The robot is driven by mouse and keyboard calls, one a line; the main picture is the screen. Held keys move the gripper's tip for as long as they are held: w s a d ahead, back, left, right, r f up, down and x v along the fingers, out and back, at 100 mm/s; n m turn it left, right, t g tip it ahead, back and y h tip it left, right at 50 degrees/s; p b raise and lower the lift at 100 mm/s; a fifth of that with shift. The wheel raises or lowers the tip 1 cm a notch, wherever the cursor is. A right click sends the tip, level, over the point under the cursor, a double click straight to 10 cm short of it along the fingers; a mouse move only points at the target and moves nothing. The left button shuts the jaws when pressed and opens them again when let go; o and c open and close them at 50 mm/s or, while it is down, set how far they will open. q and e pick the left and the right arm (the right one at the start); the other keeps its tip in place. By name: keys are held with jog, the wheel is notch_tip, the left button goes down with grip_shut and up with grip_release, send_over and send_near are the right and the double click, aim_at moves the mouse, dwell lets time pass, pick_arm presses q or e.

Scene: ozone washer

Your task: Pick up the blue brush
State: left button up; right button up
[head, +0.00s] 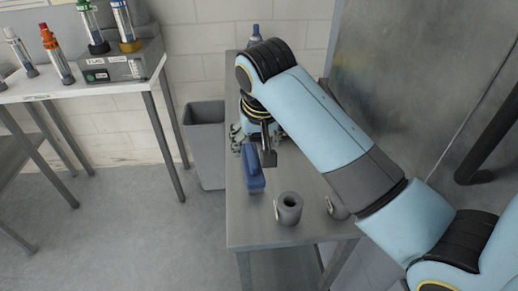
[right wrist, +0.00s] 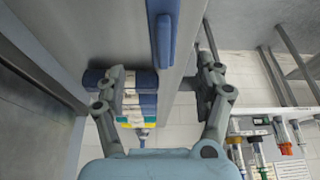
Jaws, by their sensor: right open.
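The blue brush (head: 252,172) lies on the narrow grey table near its left edge, its long side running front to back. My right gripper (head: 268,158) is just beside and above the brush in the head view, partly covering its right side. In the right wrist view the brush (right wrist: 163,30) shows as a long blue bar at the top, beyond the fingertips. The fingers of my right gripper (right wrist: 166,78) are spread wide there, with nothing gripped between them. My left gripper is out of view.
On the grey table (head: 252,228), a grey roll (head: 289,208) stands in front of the brush, and another is partly hidden by my arm. A labelled bottle (right wrist: 138,108) stands behind. A grey bin (head: 206,135) is left of the table.

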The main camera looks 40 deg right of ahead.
aim_at(252, 156)
jog(key=shift+w+d+f, duration=0.35)
jog(key=shift+w+f, duration=0.3)
jog(key=shift+f, duration=0.1)
jog(key=x, duration=0.3)
jog(key=shift+a+f, duration=0.1)
jog(key=shift+a, duration=0.1)
jog(key=shift+w+d+f, duration=0.1)
jog(key=shift+d+f, duration=0.05)
jog(key=shift+f, duration=0.15)
jog(key=x, duration=0.4)
jog(key=shift+f, duration=0.2)
jog(key=shift+w+f, duration=0.15)
jog(key=shift+f, duration=0.15)
jog(key=shift+r, duration=0.1)
jog(key=c, duration=0.4)
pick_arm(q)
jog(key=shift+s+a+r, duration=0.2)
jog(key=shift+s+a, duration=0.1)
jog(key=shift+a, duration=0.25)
pick_arm(e)
jog(key=c, duration=1)
pick_arm(q)
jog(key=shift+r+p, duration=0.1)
jog(key=shift+p, duration=0.25)
pick_arm(e)
jog(key=shift+o, duration=0.2)
